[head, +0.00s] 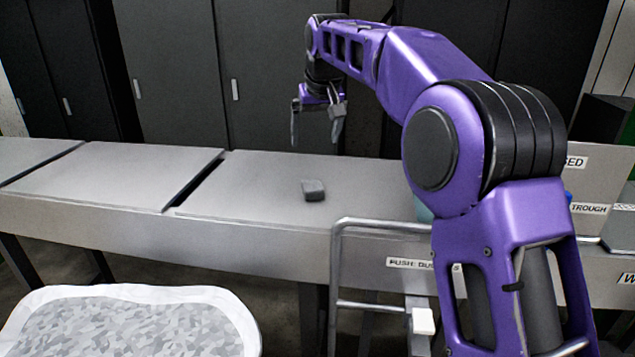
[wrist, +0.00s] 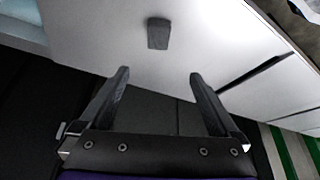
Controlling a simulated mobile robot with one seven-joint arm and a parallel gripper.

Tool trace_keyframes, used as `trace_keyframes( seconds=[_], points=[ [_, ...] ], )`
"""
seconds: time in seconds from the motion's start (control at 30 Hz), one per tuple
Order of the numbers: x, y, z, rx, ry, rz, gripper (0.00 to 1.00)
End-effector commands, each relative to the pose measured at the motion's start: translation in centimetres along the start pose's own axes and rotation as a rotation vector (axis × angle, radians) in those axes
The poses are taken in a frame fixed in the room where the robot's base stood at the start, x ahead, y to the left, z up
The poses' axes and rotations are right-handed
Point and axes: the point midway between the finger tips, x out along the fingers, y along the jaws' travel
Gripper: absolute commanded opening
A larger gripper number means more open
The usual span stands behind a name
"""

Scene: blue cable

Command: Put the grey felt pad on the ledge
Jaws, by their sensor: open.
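A small dark grey block-like piece, which looks like the grey felt pad (head: 313,190), lies on the light grey ledge (head: 255,213), near the middle of the head view. It also shows in the wrist view (wrist: 158,33), beyond the fingertips. My gripper (head: 317,140) hangs above the rear part of the ledge, behind and above the pad, not touching it. In the wrist view my gripper (wrist: 160,75) has its two fingers wide apart with nothing between them.
Flat grey panels (head: 115,172) with dark gaps run to the left. A metal rail frame (head: 340,270) stands in front at the right. Dark cabinets (head: 170,80) are behind. A white-rimmed bin or cushion-like thing (head: 235,305) is at the lower left. The surface around the pad is clear.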

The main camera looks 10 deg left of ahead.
Motion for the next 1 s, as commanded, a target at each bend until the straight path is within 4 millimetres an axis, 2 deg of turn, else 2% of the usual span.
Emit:
trace_keyframes(
  seconds=[0.13, 0.23, 0.7, 0.83, 1.0],
  points=[
    [-1.0, -0.5, 0.0, -0.003, -0.05, 0.001, 0.97],
    [-0.3, -0.5, 0.2, -0.003, -0.062, 0.001, 0.97],
    [9.1, -0.4, 0.9, -0.003, -0.063, 0.001, 0.97],
    [10.6, -0.4, 0.9, -0.003, -0.06, 0.001, 0.97],
    [11.3, -0.4, 0.9, -0.003, -0.059, 0.001, 0.97]
  ],
)
